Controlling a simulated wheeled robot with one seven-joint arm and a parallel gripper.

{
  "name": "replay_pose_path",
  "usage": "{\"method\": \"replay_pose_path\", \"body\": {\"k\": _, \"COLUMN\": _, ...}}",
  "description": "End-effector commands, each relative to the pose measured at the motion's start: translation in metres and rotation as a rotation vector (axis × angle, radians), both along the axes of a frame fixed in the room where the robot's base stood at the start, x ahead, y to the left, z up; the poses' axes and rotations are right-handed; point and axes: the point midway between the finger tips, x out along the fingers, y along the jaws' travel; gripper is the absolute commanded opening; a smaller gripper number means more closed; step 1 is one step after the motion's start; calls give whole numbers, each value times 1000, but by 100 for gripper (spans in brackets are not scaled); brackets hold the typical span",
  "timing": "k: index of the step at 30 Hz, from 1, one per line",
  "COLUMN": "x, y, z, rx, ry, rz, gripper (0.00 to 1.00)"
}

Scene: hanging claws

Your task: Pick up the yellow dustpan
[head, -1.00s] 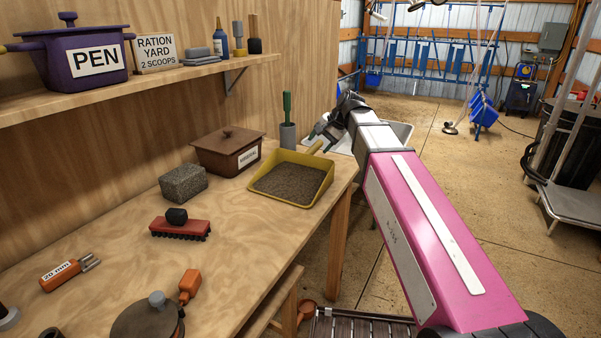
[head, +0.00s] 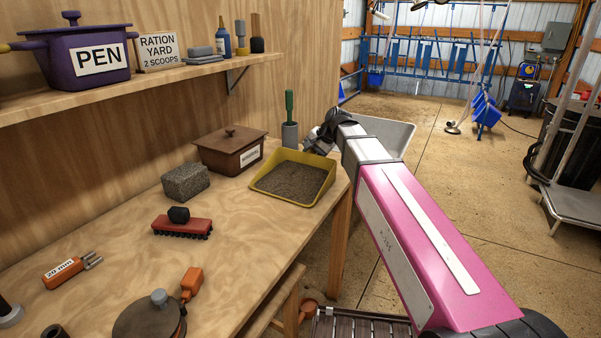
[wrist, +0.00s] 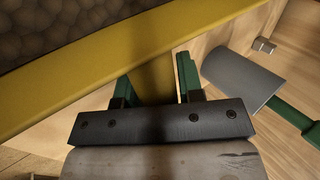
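The yellow dustpan (head: 322,186) sits on the workbench near its right end, filled with brown granular material. Its wall also crosses the wrist view (wrist: 120,60). My gripper (head: 318,142) is at the dustpan's far right corner and hides its handle in the head view. In the wrist view my gripper (wrist: 157,85) has its two green fingers apart, with the yellow handle (wrist: 155,88) between them. The fingers look open, not pressed on the handle.
A grey cylinder holder (head: 290,135) with a green-handled tool stands just behind the dustpan. A lidded brown box (head: 228,153), a grey block (head: 186,182) and a red brush (head: 182,226) lie to the left. The shelf (head: 150,88) overhangs the back.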

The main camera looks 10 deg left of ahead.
Motion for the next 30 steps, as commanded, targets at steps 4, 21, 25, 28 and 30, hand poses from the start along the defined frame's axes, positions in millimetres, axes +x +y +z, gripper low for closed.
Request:
{"method": "replay_pose_path", "body": {"k": 4, "x": 0, "y": 0, "z": 0, "rx": 0, "ry": 0, "rz": 0, "gripper": 0}}
{"method": "replay_pose_path", "body": {"k": 21, "x": 0, "y": 0, "z": 9, "rx": 0, "ry": 0, "rz": 0, "gripper": 0}}
{"method": "replay_pose_path", "body": {"k": 25, "x": 0, "y": 0, "z": 18, "rx": 0, "ry": 0, "rz": 0, "gripper": 0}}
{"method": "replay_pose_path", "body": {"k": 28, "x": 0, "y": 0, "z": 26, "rx": 1, "ry": -1, "rz": 1, "gripper": 0}}
{"method": "replay_pose_path", "body": {"k": 30, "x": 0, "y": 0, "z": 31, "rx": 1, "ry": 0, "rz": 0, "gripper": 0}}
